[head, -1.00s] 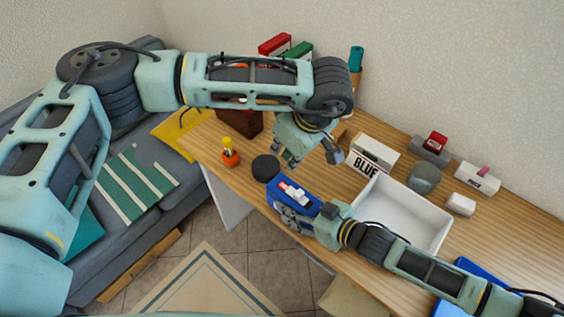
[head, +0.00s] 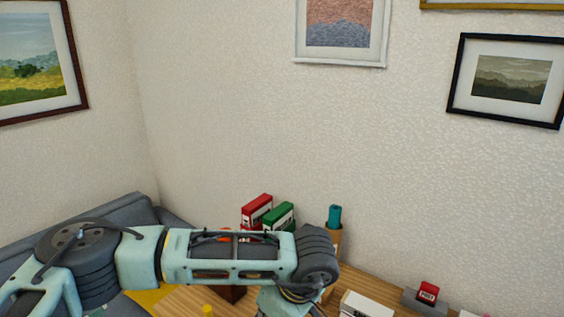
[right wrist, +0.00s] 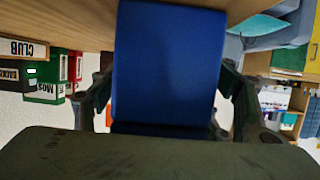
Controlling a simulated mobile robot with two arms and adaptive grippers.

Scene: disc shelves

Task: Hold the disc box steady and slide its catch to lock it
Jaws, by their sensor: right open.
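The blue disc box (right wrist: 168,65) fills the middle of the right wrist view, between the two fingers of my right gripper (right wrist: 168,103). The gripper is open, with one finger on each side of the box; I cannot tell whether either finger touches it. The catch does not show in the right wrist view. The head view is now turned up to the wall, so the box and my right arm are out of it. My left arm crosses the lower part of the head view, and its gripper lies below the frame edge.
In the head view, a red box (head: 257,210) and a green box (head: 278,217) stand at the table's back, beside a teal cylinder (head: 334,216). A white box (head: 366,305) and a small red block (head: 428,292) are further right. Framed pictures hang above.

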